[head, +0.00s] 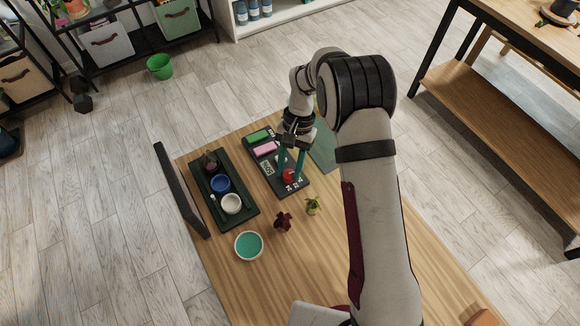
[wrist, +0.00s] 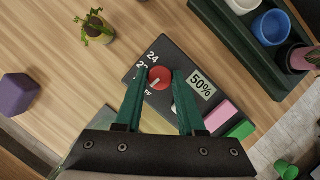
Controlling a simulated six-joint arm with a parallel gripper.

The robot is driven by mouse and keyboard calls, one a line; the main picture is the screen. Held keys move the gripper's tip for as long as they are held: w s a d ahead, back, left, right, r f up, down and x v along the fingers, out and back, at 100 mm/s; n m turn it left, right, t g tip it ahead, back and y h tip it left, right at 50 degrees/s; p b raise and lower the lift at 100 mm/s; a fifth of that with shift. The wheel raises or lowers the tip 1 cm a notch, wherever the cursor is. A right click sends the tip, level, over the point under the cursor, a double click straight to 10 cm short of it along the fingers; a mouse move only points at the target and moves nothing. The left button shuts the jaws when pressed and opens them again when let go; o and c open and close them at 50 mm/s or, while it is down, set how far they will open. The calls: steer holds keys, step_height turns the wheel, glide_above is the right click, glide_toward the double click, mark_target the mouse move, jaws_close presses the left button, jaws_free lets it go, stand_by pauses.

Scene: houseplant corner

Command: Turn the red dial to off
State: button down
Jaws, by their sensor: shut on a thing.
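The red dial (head: 289,176) sits at the near end of a dark control panel (head: 262,163) on the wooden table. In the wrist view the red dial (wrist: 160,78) has a pale mark, but I cannot tell surely which label it meets. Labels beside it include "24" and a partly covered one ending in "FF". My gripper (head: 290,168) has teal fingers pointing down at the dial. In the wrist view my gripper (wrist: 157,80) has one finger on each side of the dial, shut on it; the left finger hides some labels.
The panel also has a "50%" display (wrist: 201,84), a pink block (wrist: 221,116) and a green block (wrist: 241,130). A dark green tray (head: 245,215) with pots stands left.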

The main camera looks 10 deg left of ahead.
steer(key=shift+n+h, duration=0.3)
steer(key=shift+n, duration=0.4)
steer(key=c, duration=0.8)
jaws_free()
steer(key=v, duration=1.5)
steer(key=shift+w+a+r, duration=0.1)
steer(key=shift+w+r, duration=0.15)
steer(key=shift+r, duration=0.05)
